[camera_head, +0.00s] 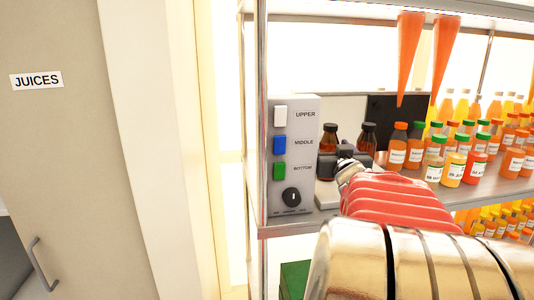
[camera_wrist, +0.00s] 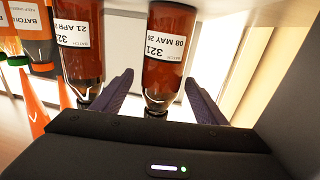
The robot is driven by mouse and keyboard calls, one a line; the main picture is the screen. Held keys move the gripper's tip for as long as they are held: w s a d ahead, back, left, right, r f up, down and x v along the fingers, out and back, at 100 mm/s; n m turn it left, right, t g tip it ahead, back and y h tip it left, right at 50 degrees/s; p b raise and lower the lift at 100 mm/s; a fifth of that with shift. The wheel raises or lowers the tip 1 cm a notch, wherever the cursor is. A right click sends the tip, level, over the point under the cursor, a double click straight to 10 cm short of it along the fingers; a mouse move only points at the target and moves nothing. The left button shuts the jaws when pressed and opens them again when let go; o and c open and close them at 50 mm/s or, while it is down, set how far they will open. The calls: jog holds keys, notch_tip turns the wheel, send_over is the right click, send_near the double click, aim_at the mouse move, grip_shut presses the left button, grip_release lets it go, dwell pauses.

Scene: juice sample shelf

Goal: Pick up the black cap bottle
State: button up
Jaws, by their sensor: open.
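Two brown bottles with black caps stand side by side on the shelf in the head view, a left one (camera_head: 329,137) and a right one (camera_head: 367,137). The wrist view is upside down. There, the bottle labelled 08 MAY (camera_wrist: 168,45) stands between the two purple fingers of my gripper (camera_wrist: 159,78), which is open. The other bottle, labelled 21 APR (camera_wrist: 83,40), is outside the fingers. In the head view my gripper (camera_head: 346,158) is in front of the bottles and partly hides them. Whether the fingers touch the bottle is unclear.
A grey switch panel (camera_head: 304,190) with UPPER, MIDDLE and BOTTOM buttons stands left of the bottles. Several orange and green capped juice bottles (camera_head: 455,168) crowd the shelf to the right. Two orange cones (camera_head: 409,50) point downward above. A shelf post (camera_head: 262,120) rises at left.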

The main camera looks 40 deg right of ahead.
jog(key=shift+x, duration=2.3)
jog(key=shift+r, duration=0.1)
jog(key=shift+c, duration=0.5)
jog(key=c, duration=1.2)
